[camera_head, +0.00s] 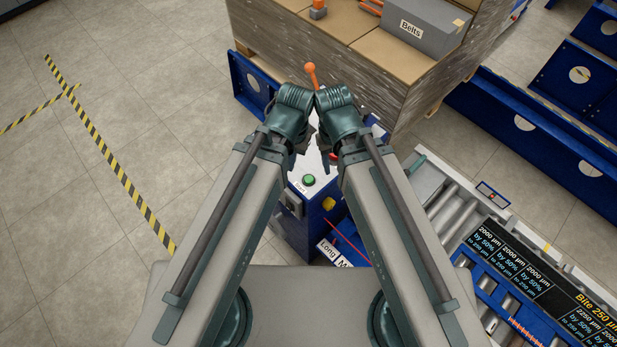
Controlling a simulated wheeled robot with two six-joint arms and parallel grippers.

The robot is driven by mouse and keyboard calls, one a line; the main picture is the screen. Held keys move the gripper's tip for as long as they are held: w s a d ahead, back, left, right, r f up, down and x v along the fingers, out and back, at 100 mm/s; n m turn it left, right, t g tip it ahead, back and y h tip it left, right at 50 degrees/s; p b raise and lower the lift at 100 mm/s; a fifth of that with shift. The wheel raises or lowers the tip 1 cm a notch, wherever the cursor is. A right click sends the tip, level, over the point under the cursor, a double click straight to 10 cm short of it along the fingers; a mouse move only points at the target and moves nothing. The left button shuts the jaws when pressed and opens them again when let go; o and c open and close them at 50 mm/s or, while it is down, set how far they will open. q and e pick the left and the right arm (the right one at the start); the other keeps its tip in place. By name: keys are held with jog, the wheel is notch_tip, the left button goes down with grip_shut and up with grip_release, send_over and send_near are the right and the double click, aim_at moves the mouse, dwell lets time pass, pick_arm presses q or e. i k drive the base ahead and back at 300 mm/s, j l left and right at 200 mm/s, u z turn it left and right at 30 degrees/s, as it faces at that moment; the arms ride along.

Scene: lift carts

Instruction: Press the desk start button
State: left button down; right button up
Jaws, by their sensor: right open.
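The control desk (318,187) is a blue cabinet with a light top, standing between my two forearms. A round green button (308,180) shows on its top near the front. A red control (333,156) is mostly hidden by my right gripper. My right gripper (326,160) points down over the desk top, is open and holds nothing that I can see. My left gripper (292,160) is beside it over the desk's left side; its fingers are mostly hidden by its arm. Neither gripper covers the green button.
An orange-knobbed lever (311,72) rises just beyond my wrists. Behind it stands a large wooden crate (375,85) with a grey "Belts" box (418,28) on top. A roller conveyor (460,215) runs at right. The tiled floor at left is open, with striped tape (110,155).

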aim_at(308, 179)
jog(key=k+l+u, duration=0.3)
jog(key=l, duration=0.2)
jog(key=k+l+u, duration=0.15)
jog(key=l+u, duration=0.15)
jog(key=l, duration=0.15)
jog(key=k+l+u, duration=0.3)
